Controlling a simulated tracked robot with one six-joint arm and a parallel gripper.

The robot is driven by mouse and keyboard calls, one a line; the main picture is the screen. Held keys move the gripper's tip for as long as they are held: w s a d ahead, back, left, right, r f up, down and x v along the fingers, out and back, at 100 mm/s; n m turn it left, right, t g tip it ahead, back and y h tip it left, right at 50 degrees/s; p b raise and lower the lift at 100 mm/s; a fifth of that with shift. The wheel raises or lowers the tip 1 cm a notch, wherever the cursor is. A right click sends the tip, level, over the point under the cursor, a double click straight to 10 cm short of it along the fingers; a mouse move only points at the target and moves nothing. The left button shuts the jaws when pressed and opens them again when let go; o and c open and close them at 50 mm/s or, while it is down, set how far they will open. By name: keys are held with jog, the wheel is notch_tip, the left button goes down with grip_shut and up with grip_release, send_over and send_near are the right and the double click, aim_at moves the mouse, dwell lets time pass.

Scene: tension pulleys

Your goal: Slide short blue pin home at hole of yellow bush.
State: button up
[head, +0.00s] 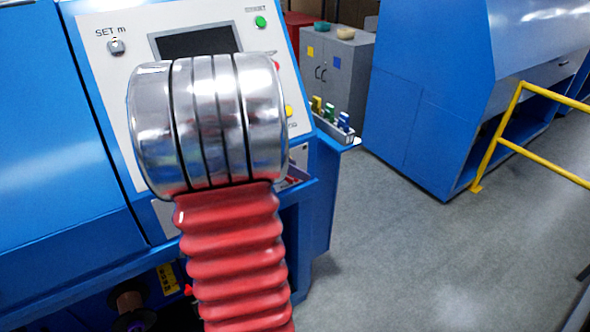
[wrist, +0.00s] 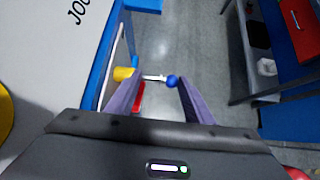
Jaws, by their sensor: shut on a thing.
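In the wrist view, the short blue pin (wrist: 172,82) shows as a round blue head with a thin silver shaft pointing left. The yellow bush (wrist: 124,73) is at the left finger, near the end of the shaft. I cannot tell whether the shaft's tip is in the bush's hole, at its mouth or short of it. The hole itself does not show. In the head view my own arm fills the middle, and the gripper, pin and bush are not seen.
A blue machine with a white control panel (head: 110,90) stands close at the left. A grey tray (head: 337,134) holds yellow, green and blue pieces at its right edge. A red part (wrist: 138,97) lies just below the yellow bush. Open grey floor (head: 410,250) is to the right, with a yellow rail (head: 497,130).

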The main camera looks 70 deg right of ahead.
jog(key=shift+w+d+r, duration=0.35)
jog(key=shift+w+d, duration=0.15)
jog(key=shift+w, duration=0.3)
dwell(1.8)
jog(key=shift+s+a+r+t, duration=0.25)
jog(key=shift+a+t, duration=0.05)
dwell(1.1)
jog(key=shift+s+a+f, duration=0.1)
jog(key=shift+s+f, duration=0.1)
jog(key=shift+s, duration=0.3)
dwell(1.3)
jog(key=shift+s+a+f, duration=0.1)
jog(key=shift+a+f, duration=0.15)
jog(key=shift+f, duration=0.2)
dwell(0.4)
jog(key=shift+s+a+r, duration=0.1)
jog(key=shift+r, duration=0.05)
dwell(0.7)
jog(key=shift+w+d, duration=0.25)
